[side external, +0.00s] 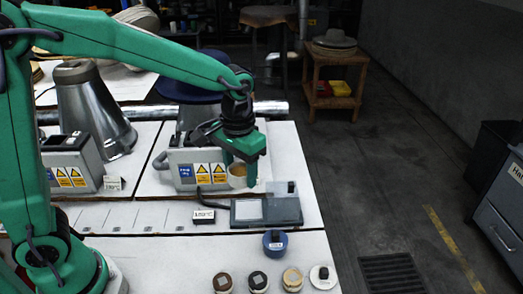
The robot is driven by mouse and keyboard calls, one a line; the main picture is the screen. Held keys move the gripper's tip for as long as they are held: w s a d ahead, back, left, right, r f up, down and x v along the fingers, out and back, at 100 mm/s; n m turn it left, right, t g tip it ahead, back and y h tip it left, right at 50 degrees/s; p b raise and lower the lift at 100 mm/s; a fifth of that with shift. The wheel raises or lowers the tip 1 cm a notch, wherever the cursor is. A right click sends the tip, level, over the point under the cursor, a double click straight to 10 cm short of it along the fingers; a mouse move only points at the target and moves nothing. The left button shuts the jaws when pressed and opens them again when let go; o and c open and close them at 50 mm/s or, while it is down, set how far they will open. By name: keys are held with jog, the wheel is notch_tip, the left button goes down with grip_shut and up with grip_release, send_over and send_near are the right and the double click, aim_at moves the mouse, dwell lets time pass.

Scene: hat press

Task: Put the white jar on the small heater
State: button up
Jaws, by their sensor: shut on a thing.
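My gripper (241,171) points downward and is shut on the white jar (238,182), which has a tan top or contents. The fingers partly hide the jar. They are in front of the grey box with warning labels, behind and a little left of the small heater (266,212). The small heater is a low grey unit with a lighter square plate (248,209) on its left and a raised block on its right. The plate looks bare. I cannot tell exactly how high the jar is above the bench.
A 150°C sign (203,216) and a dark cable lie left of the heater.

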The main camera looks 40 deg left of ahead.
jog(key=s+d+f, duration=0.2)
jog(key=s+d, duration=0.2)
jog(key=d, duration=0.3)
send_over(249, 210)
notch_tip(249, 210, down, 7)
jog(key=shift+r, duration=0.2)
jog(key=shift+f, duration=2)
jog(key=shift+f, duration=0.6)
jog(key=o, duration=0.9)
jog(key=shift+c, duration=0.2)
